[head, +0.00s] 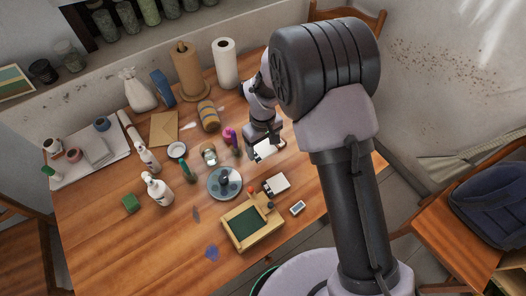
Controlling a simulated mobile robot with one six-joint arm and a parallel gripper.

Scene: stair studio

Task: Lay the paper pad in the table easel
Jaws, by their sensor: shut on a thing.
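My gripper (264,141) is over the right part of the wooden table, shut on a small white pad (265,151), which I take to be the paper pad. The arm hides part of the grip. A light wooden frame with a dark green panel (231,221), likely the table easel, lies on the table nearer the front, below the gripper in the picture. The pad is apart from it. Small red and dark knobs show at its upper right corner.
A white block (277,184) and a small grey-white item (298,208) lie beside the frame. Bottles (157,190), jars and paper rolls (225,63) stand left and behind. The table's front left is mostly clear.

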